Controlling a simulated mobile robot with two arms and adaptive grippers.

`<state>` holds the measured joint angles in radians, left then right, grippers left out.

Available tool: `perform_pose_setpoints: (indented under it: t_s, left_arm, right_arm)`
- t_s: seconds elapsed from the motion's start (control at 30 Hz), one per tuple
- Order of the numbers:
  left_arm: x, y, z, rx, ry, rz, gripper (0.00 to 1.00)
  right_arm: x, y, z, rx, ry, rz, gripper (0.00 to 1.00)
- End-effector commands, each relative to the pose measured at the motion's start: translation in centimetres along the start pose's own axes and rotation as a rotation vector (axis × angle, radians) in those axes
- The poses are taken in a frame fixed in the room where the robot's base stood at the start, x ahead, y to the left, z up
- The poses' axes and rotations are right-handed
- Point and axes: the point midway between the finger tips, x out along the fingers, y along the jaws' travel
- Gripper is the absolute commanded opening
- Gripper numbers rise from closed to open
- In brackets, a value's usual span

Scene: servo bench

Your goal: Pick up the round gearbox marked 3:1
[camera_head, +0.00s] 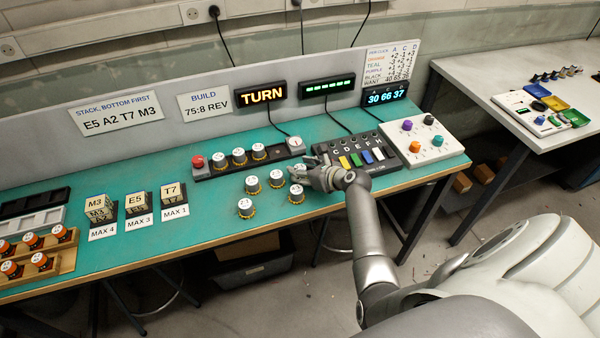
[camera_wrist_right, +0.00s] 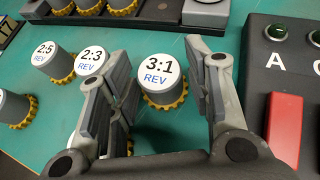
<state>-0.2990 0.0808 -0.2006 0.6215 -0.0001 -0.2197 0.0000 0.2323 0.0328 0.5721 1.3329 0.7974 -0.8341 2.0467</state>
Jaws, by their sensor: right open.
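The round gearbox marked 3:1 REV (camera_wrist_right: 162,82) has a white top, a grey body and a yellow toothed base. In the right wrist view it stands upright on the teal bench between the spread fingers of my right gripper (camera_wrist_right: 165,75). I see no finger closed on it. In the head view it appears to be the gearbox (camera_head: 297,170) just left of my right gripper (camera_head: 309,178), partly covered by the fingers. My right gripper is open and empty. My left gripper is not in view.
Gearboxes 2:3 (camera_wrist_right: 91,60) and 2:5 (camera_wrist_right: 45,53) stand to the left. Another gearbox (camera_head: 296,194) stands in front, mostly hidden by a finger in the wrist view. A black rack (camera_head: 205,174) lies behind. A lettered keyed panel (camera_head: 350,150) is close on the right.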

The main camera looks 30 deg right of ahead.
Motion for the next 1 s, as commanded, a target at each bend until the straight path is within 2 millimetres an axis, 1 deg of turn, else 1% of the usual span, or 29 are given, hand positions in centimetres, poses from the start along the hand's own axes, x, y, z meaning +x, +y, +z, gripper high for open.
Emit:
perform_pose_setpoints:
  t_s: [0.2,0.23,0.5,0.77,1.0]
  left_arm:
    - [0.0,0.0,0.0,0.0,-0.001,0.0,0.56]
    - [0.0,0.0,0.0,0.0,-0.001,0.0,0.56]
    - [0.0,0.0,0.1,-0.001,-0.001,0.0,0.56]
    - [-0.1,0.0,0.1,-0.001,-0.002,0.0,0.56]
    - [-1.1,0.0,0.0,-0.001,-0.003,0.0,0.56]
  right_arm:
    - [0.1,0.0,0.0,0.0,0.001,0.0,0.46]
    - [0.1,0.0,0.0,0.0,0.001,0.0,0.45]
    - [0.1,0.0,-0.1,0.0,0.001,0.0,0.1]
    - [0.0,0.0,0.1,0.0,0.0,0.0,0.09]
    - [-0.1,0.3,1.0,-0.001,0.0,0.002,0.09]
